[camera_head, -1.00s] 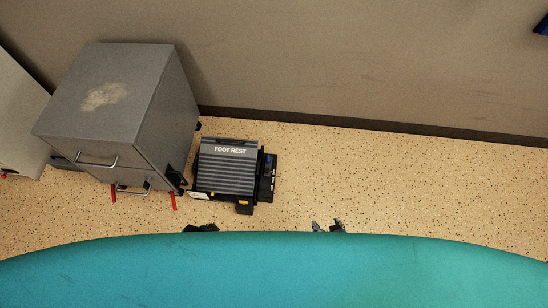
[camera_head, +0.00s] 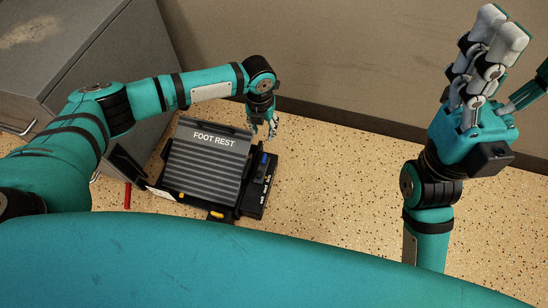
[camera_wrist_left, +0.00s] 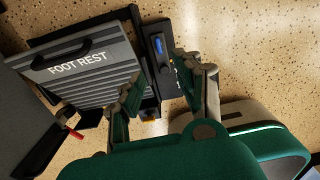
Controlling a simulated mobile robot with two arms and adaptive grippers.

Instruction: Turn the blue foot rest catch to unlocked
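The foot rest (camera_head: 205,168) is a grey ribbed platform on the floor with a dark side panel (camera_head: 254,196) along its right edge. The blue catch (camera_head: 263,160) is near the far end of that panel. It also shows in the left wrist view (camera_wrist_left: 159,46). My left gripper (camera_head: 265,127) is just beyond the panel's far end, fingers pointing down. In the left wrist view its fingers (camera_wrist_left: 161,78) are spread and empty, with the catch visible between and beyond them, apart from both. My right gripper (camera_head: 503,62) is raised at the right, open and empty.
A grey metal cabinet (camera_head: 95,65) stands left of the foot rest, close to my left arm. A wall (camera_head: 350,65) with a dark skirting runs behind. The speckled floor (camera_head: 335,185) right of the foot rest is clear.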

